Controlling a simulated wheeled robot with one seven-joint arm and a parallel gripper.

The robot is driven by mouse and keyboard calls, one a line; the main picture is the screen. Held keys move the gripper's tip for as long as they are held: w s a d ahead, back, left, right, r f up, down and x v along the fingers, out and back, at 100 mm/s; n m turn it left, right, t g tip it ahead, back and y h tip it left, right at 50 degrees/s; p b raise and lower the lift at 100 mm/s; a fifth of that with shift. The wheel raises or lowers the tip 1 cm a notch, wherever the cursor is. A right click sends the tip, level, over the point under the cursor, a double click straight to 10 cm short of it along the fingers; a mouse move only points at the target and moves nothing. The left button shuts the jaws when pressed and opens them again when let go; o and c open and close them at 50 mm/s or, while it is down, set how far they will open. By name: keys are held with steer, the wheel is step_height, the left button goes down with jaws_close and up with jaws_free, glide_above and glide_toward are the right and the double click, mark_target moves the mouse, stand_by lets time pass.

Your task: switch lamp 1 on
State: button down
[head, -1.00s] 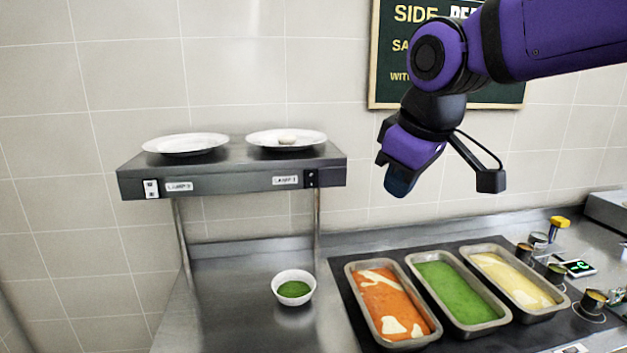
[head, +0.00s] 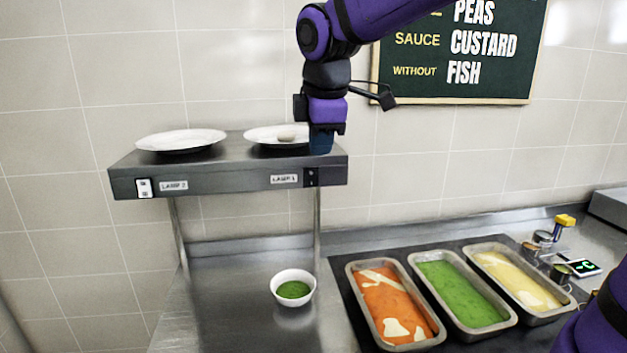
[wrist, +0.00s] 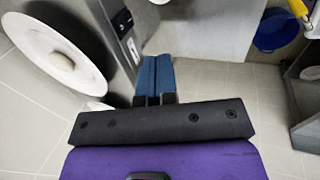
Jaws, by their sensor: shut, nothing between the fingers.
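The lamp 1 switch (head: 311,177) is a small black plate at the right end of the shelf's front face, beside the LAMP 1 label (head: 284,179). In the wrist view, a dark switch plate (wrist: 122,22) and a white plate (wrist: 133,50) show on the shelf's face. My gripper (head: 320,146) is shut and empty, pointing down just above the lamp 1 switch at the shelf's right end. In the wrist view its blue fingers (wrist: 154,80) lie together, apart from the switch. The lamp 2 switch (head: 144,188) is white, at the shelf's left end.
The shelf (head: 225,181) carries a left plate (head: 180,140) and a right plate (head: 262,138) with a pale round item. Below stand a bowl of green food (head: 293,289) and several food trays (head: 395,305). Free counter lies around the bowl.

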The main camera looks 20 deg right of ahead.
mark_target(311, 178)
steer(key=w+d+f, duration=0.1)
steer(key=w+f, duration=0.6)
steer(key=f, duration=0.3)
steer(key=shift+d, duration=0.2)
stand_by(0.4)
steer(key=shift+w, duration=0.3)
steer(key=shift+r, duration=0.1)
